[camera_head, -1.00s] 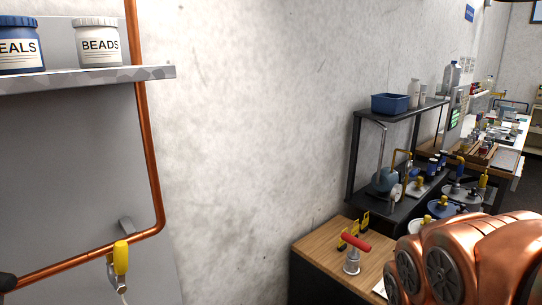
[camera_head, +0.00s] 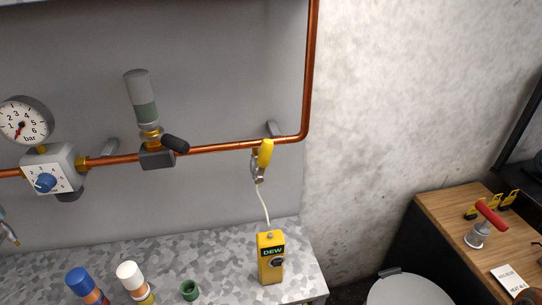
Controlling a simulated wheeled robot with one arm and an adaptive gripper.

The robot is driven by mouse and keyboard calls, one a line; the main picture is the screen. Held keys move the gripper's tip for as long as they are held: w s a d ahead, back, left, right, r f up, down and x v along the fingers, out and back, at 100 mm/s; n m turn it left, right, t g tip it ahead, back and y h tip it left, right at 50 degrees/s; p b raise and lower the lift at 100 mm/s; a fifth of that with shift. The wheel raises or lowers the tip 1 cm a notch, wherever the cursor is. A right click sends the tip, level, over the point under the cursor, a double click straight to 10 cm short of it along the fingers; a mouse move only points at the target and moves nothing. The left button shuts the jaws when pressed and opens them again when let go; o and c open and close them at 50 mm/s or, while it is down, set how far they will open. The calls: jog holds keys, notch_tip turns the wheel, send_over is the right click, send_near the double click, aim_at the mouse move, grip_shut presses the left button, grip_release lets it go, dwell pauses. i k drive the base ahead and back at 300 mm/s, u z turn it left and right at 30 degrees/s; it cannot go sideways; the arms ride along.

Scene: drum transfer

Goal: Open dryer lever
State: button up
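The dryer (camera_head: 142,97), a grey cylinder with a green band, stands upright on a dark valve block (camera_head: 157,157) on the copper pipe. I cannot tell from this angle whether the valve is open. My gripper and arm are not in view.
A gauge (camera_head: 25,121) and blue-knob regulator (camera_head: 47,168) sit left on the pipe. A yellow-handled fitting (camera_head: 264,153) hangs right, with a cable to the yellow DEW meter (camera_head: 271,257). Bottles (camera_head: 132,280) and a green cup (camera_head: 190,290) stand on the counter (camera_head: 215,262).

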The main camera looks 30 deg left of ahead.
aim_at(178, 145)
jog(key=u, duration=1.5)
